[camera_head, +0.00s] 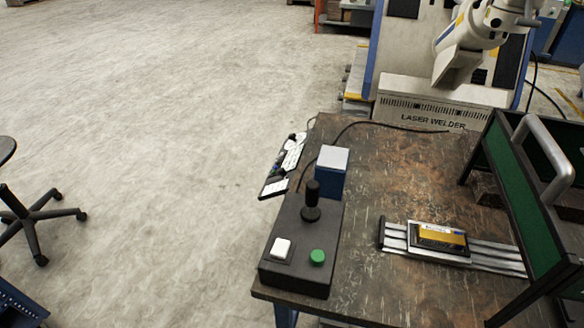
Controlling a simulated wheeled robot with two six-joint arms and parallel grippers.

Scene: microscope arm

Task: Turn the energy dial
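I cannot make out a part that is clearly the energy dial. A black control box (302,247) on the table's left side carries an upright black joystick (312,203), a green round button (317,257) and a white rocker-like switch (281,249). At the table's left edge is a tilted panel (291,157) with white and black parts, too small to read; a dial there cannot be told. Neither of my grippers shows in the head view.
The brown worktable (390,165) holds a blue box with a grey top (331,172), a metal rail with a yellow-and-black block (438,238), and a green-panelled frame (520,195) at right. The laser welder (420,106) stands behind. A stool (40,220) is left; open floor lies between.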

